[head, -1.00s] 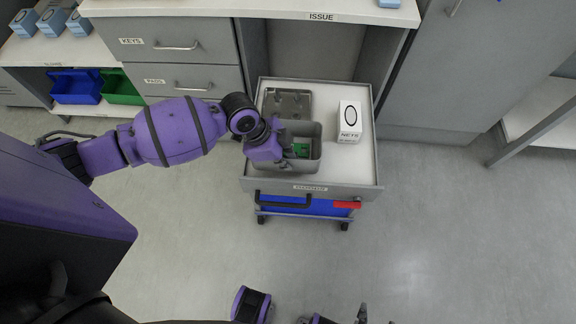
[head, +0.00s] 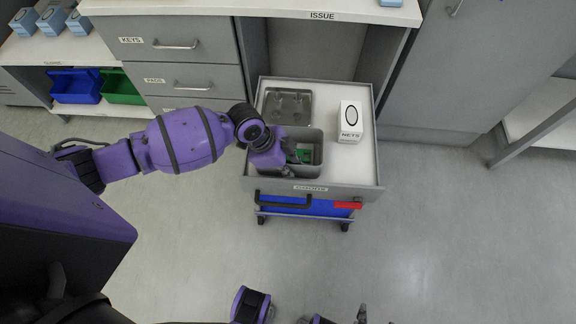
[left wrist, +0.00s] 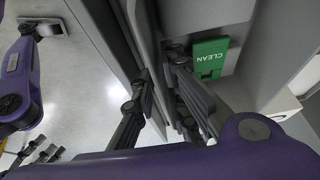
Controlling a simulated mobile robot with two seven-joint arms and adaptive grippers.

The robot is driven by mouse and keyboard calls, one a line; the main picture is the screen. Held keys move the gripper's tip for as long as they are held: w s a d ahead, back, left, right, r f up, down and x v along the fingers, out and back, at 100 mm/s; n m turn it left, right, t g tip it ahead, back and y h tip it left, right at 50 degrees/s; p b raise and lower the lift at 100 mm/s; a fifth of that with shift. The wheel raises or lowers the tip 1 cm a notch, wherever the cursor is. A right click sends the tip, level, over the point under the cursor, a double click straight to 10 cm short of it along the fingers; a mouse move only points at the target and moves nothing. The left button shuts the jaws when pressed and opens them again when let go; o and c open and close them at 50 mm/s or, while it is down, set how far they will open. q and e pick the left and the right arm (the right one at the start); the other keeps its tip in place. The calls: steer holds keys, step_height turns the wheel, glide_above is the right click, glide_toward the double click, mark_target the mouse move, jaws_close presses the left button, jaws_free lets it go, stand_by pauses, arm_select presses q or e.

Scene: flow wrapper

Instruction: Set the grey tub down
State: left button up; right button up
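The grey tub (head: 310,172) stands upright on the cart top, with a green card (head: 305,154) inside. My left gripper (head: 288,152) is at the tub's left side. In the left wrist view its fingers (left wrist: 165,88) straddle the tub's wall, one outside and one inside. They look spread, with a gap showing beside the wall. The tub's underside is hidden. Parts of my right gripper (head: 335,317) show at the bottom edge of the head view, mostly cut off.
The cart (head: 350,182) has a raised rim and a front label. A grey metal tray (head: 288,104) lies behind the tub. A white NETS box (head: 350,122) stands to its right. The ISSUE counter (head: 250,8) and drawers (head: 185,78) are behind. Floor in front is clear.

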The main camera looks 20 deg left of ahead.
arm_select(q)
steer(key=p+v, duration=0.2)
steer(key=v, duration=0.9)
steer(key=s+d+f+n+t+h, duration=0.1)
steer(key=s+d+f+n+t, duration=0.1)
steer(key=s+d+f+n, duration=0.3)
steer(key=s+d+f+n+t, duration=0.1)
steer(key=s+f, duration=0.3)
steer(key=s, duration=0.4)
steer(key=s+a+f+n+t+y, duration=0.1)
steer(key=s+a+n+y, duration=0.4)
steer(key=s, duration=1.1)
steer(key=a+n+t, duration=0.1)
steer(key=a+n, duration=0.2)
steer(key=shift+s+t, duration=0.25)
steer(key=shift+t, duration=0.15)
steer(key=shift+f, duration=0.1)
